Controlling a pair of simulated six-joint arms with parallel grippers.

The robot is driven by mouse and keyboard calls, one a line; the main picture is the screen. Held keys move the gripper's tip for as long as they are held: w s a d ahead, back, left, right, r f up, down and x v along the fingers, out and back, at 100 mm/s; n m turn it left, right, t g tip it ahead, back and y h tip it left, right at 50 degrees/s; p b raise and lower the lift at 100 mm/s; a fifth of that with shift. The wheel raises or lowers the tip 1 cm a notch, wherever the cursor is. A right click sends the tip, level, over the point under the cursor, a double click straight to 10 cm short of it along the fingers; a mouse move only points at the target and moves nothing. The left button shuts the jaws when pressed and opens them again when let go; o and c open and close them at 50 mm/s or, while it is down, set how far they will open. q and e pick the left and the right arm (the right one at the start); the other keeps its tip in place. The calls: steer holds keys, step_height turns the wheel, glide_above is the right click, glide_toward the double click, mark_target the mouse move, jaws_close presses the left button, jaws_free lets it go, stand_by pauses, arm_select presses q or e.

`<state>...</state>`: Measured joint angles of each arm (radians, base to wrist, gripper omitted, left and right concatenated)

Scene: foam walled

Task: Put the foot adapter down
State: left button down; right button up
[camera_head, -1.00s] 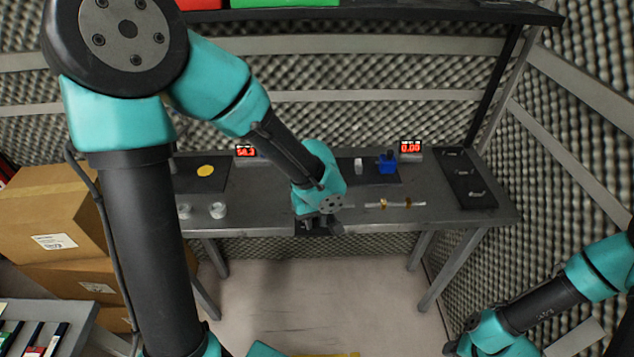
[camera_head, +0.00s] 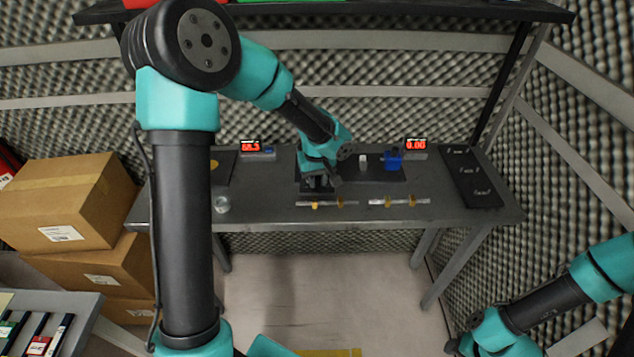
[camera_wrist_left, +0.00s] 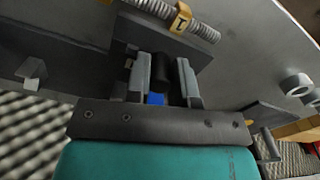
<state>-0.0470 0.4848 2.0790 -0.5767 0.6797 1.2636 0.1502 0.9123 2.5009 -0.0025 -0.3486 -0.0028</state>
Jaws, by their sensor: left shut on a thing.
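My left gripper (camera_head: 318,183) is low over a dark pad (camera_head: 385,176) on the grey bench. In the left wrist view the left gripper (camera_wrist_left: 164,80) is shut on a dark, rounded piece (camera_wrist_left: 165,68), which I take to be the foot adapter. A bit of blue shows below it between the fingers. I cannot tell whether the piece touches the pad. In the head view the piece is hidden by the gripper. My right arm's wrist (camera_head: 490,335) is at the lower right, its fingers not clear.
A white cylinder (camera_head: 363,161) and a blue block (camera_head: 393,162) stand right of the gripper. Two rods with brass-coloured rings, left (camera_head: 327,204) and right (camera_head: 399,201), lie along the front. A black labelled board (camera_head: 472,180) is at right, a clear cup (camera_head: 221,204) at left.

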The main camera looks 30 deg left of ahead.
mark_target(317, 182)
arm_select(q)
steer(key=shift+w+a+f, duration=0.1)
steer(key=shift+w+a, duration=0.2)
steer(key=shift+w, duration=0.25)
steer(key=shift+w+a, duration=0.25)
steer(key=shift+w, duration=0.3)
steer(key=shift+f, duration=1.75)
steer(key=shift+f, duration=0.15)
steer(key=c, duration=1)
jaws_free()
step_height(317, 182, up, 12)
steer(key=shift+r, duration=0.15)
